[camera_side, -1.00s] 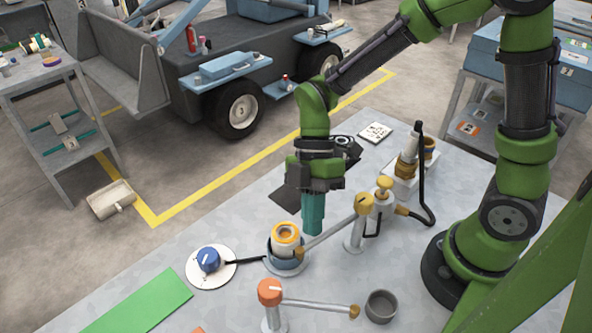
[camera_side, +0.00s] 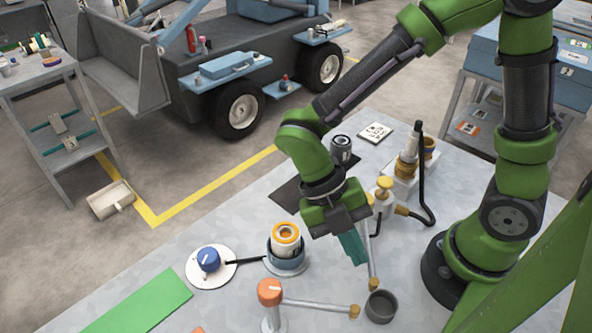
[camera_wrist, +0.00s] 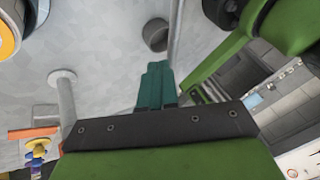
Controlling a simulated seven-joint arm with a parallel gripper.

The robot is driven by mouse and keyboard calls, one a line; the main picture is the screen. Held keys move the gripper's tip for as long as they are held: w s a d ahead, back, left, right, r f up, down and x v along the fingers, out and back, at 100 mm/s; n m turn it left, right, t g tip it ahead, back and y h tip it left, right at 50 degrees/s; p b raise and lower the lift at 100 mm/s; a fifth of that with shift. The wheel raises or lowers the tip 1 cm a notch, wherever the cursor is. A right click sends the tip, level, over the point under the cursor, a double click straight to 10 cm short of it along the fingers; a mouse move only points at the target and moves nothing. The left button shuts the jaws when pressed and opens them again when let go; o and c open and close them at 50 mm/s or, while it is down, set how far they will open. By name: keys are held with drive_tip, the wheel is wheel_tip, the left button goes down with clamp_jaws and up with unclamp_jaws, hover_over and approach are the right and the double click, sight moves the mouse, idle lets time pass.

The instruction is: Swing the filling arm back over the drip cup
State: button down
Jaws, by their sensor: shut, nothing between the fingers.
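The filling arm (camera_side: 371,262) is a thin silver tube with a yellow tip. It runs from its post toward the drip cup, and its tip is at the cup's back rim in the side view. The drip cup (camera_side: 381,307) is a small grey cup, also seen in the wrist view (camera_wrist: 155,36). My gripper (camera_side: 358,260) has teal fingers, shut and empty, just left of the filling arm. I cannot tell whether they touch it. My gripper hides part of the post. The fingers also show in the wrist view (camera_wrist: 157,68).
An orange-capped post (camera_side: 270,292) carries a second tube whose yellow tip is left of the cup. An orange-and-white reel (camera_side: 286,240) sits in a blue-grey holder. A blue knob (camera_side: 208,260) stands on a white disc. A green mat (camera_side: 140,306) lies front left.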

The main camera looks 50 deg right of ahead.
drive_tip(key=shift+s+d+n+h, duration=0.4)
drive_tip(key=shift+s+n, duration=0.1)
drive_tip(key=shift+n, duration=0.15)
drive_tip(key=shift+s+d+n+h, duration=0.25)
drive_tip(key=shift+s+n+h, duration=0.2)
drive_tip(key=shift+n, duration=0.2)
